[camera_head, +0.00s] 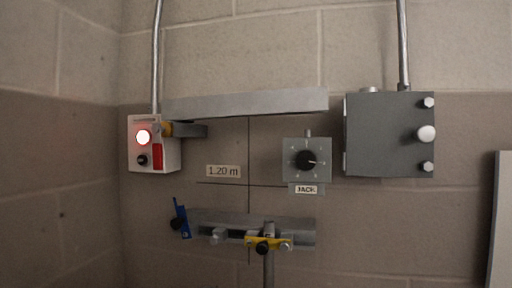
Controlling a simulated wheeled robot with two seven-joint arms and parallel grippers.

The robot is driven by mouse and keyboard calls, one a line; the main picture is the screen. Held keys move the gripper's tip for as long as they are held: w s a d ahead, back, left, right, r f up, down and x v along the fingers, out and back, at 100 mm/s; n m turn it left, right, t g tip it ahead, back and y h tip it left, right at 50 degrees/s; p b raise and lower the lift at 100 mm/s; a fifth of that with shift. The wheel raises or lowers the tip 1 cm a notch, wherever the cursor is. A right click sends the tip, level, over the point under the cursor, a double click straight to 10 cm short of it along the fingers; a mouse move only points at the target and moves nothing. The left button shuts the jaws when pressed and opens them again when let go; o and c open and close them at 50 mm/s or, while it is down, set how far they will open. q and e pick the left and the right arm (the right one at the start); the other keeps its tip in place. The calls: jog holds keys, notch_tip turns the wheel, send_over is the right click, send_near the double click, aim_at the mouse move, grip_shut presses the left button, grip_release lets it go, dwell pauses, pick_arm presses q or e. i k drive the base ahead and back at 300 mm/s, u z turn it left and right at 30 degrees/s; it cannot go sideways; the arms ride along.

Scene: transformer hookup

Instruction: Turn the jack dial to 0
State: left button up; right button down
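The jack dial (306,160) is a round black knob on a grey square plate (290,174). Its light pointer mark points to the right. Small marks ring the knob, but they are too small to read. A label reading JACK (306,189) sits just below the plate. Neither of my grippers shows in the head view.
A grey box (388,135) with knobs is right of the dial. A grey beam (245,103) runs above; a rail (300,225) with yellow and blue clamps lies below.

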aim_at(306, 160)
jog(key=k, duration=1)
jog(key=u, duration=1.65)
jog(key=i, duration=0.65)
jog(key=z, duration=2.7)
